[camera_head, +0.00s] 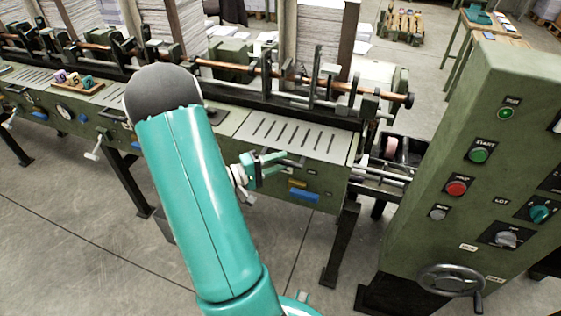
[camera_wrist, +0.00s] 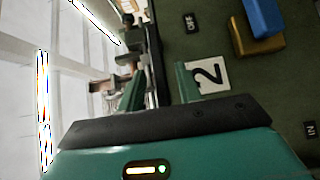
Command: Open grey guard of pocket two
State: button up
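My gripper (camera_head: 272,165) is at the front face of the right-hand machine section, just below the front edge of a grey slotted plate (camera_head: 290,136). I cannot tell for certain whether this plate is the pocket-two guard; it lies flat on top of the section. In the wrist view my gripper (camera_wrist: 161,82) has its two teal fingers apart, with a dark machine edge (camera_wrist: 157,50) between or just beyond them. Contact cannot be told. A white label with a black "2" (camera_wrist: 208,75) is beside the right finger on the green panel.
A blue block (camera_head: 304,194) and a yellow block (camera_head: 298,183) are on the front face below my gripper. A copper-coloured rod (camera_head: 215,66) runs above the plates. The green control cabinet (camera_head: 430,215) stands close on the right. Open floor (camera_head: 90,215) lies at the front left.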

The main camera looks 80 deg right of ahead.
jog(key=shift+s+d, duration=0.4)
jog(key=shift+s, duration=0.05)
jog(key=shift+c, duration=0.2)
grip_shut()
jog(key=shift+r, duration=0.1)
